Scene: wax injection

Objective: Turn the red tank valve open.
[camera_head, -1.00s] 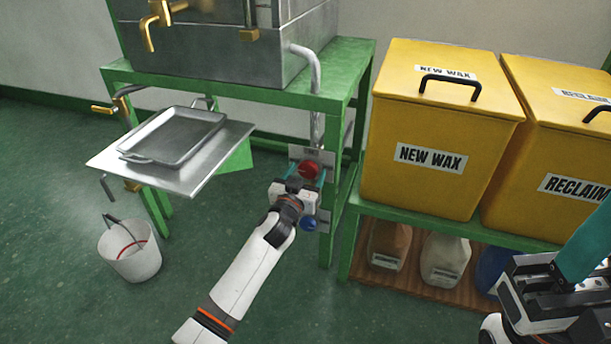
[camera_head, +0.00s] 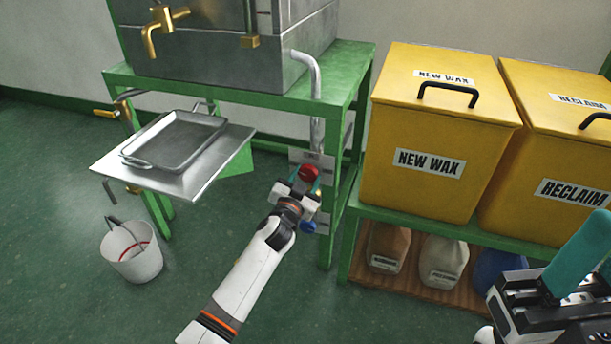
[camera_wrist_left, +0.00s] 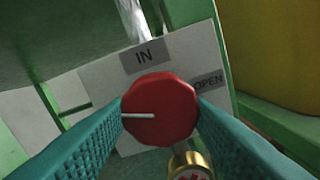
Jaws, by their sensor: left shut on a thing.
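The red tank valve (camera_head: 309,173) is a round knob on a plate at the green stand's front leg. In the left wrist view the red valve (camera_wrist_left: 160,112) fills the middle, its white pointer line pointing left. An IN label is above it and an OPEN label (camera_wrist_left: 208,82) is at its upper right. My left gripper (camera_head: 306,177) is shut on the valve, with one teal finger on each side of it. My right gripper (camera_head: 577,258) is at the lower right, away from the valve; its jaw gap cannot be made out.
A blue knob (camera_head: 308,226) sits just below my left gripper. The green stand (camera_head: 335,200) bears a metal tank (camera_head: 215,55). A tray on a metal plate (camera_head: 205,178) juts out at left, above a white bucket (camera_head: 135,262). Yellow bins (camera_head: 425,135) stand at right.

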